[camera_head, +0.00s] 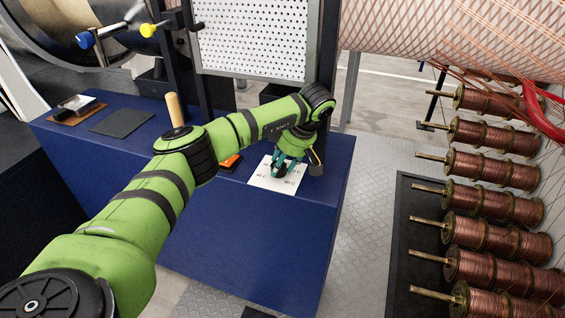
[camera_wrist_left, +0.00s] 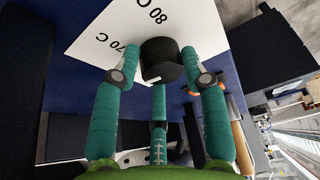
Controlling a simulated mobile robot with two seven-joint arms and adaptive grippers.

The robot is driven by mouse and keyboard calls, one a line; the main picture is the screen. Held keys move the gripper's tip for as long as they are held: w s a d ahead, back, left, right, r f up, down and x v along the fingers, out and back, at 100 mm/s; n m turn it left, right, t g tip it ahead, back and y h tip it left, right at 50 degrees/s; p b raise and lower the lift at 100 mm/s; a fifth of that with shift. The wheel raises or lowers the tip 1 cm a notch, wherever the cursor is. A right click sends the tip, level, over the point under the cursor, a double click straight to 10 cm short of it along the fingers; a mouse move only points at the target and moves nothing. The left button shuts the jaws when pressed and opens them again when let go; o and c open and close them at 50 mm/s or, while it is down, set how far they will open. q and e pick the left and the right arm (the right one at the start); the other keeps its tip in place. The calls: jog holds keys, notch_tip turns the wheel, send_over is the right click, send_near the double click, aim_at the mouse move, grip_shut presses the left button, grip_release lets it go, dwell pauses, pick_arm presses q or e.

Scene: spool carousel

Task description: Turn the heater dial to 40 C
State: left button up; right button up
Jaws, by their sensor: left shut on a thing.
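The heater dial is a black round knob (camera_wrist_left: 162,62) on a white plate (camera_head: 262,179) with printed temperature marks, near the right end of the blue bench. The plate (camera_wrist_left: 110,28) also shows in the left wrist view, with "80 C" and "70 C" readable beside the knob. My left gripper (camera_head: 287,169) reaches down over the plate. Its teal fingers (camera_wrist_left: 161,70) are shut around the knob, one on each side and one nearer the wrist. The knob's pointer is not visible, so its setting cannot be told. My right gripper is not in view.
The blue bench (camera_head: 110,160) carries a dark pad (camera_head: 122,122), a wooden handle (camera_head: 175,110) and an orange-black item (camera_head: 230,163) near the plate. A white perforated panel (camera_head: 252,40) stands behind. Copper spools (camera_head: 495,205) fill the right side, with open floor between.

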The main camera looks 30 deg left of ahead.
pick_arm(q)
jog(key=shift+s+a, duration=0.15)
jog(key=shift+a, duration=0.15)
jog(key=o, duration=1.1)
jog(key=shift+s, duration=0.1)
jog(key=shift+d+r, duration=0.25)
jog(key=shift+r, duration=0.1)
jog(key=v, duration=1.1)
jog(key=shift+a+r, duration=0.15)
